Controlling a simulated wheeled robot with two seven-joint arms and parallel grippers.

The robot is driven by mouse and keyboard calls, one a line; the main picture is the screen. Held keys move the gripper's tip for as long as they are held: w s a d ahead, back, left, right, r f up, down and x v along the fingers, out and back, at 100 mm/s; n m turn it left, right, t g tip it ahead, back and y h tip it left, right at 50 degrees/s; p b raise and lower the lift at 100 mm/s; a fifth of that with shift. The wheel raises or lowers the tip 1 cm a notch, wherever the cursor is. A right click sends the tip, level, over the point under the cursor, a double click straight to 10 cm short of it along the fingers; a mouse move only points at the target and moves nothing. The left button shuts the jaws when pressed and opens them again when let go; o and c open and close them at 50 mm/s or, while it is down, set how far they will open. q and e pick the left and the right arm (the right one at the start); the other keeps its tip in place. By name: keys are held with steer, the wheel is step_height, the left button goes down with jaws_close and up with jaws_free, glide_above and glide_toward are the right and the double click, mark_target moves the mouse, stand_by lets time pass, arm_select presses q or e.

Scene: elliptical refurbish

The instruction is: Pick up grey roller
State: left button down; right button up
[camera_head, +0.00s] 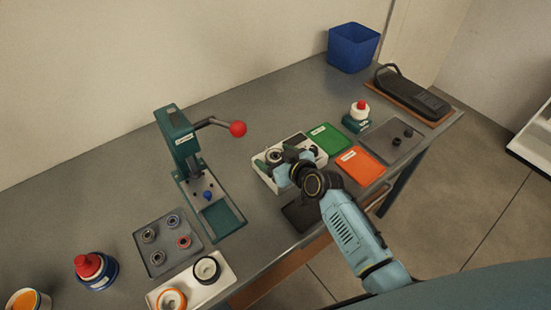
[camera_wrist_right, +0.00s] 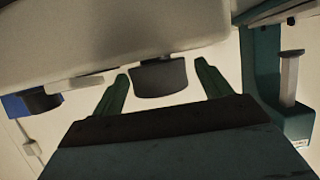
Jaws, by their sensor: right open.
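My right gripper (camera_head: 284,168) is over the white tray (camera_head: 320,160) in the head view, and its wrist hides part of the tray. In the right wrist view its two dark green fingers (camera_wrist_right: 162,76) are spread apart. A dark grey cylindrical piece (camera_wrist_right: 160,79), which looks like the grey roller, shows between the fingers with gaps on both sides. I cannot tell how deep it lies between them. In the head view the tray also holds a ring-shaped part (camera_head: 273,156) and a dark part (camera_head: 313,150). My left gripper is not in view.
A green press (camera_head: 180,140) with a red-knobbed lever stands left of the tray. Green (camera_head: 325,137) and orange (camera_head: 361,167) mats lie to its right, with a red-topped bottle (camera_head: 358,115) behind. A blue bin (camera_head: 352,48) stands at the back.

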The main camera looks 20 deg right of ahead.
steer(key=c, duration=1.1)
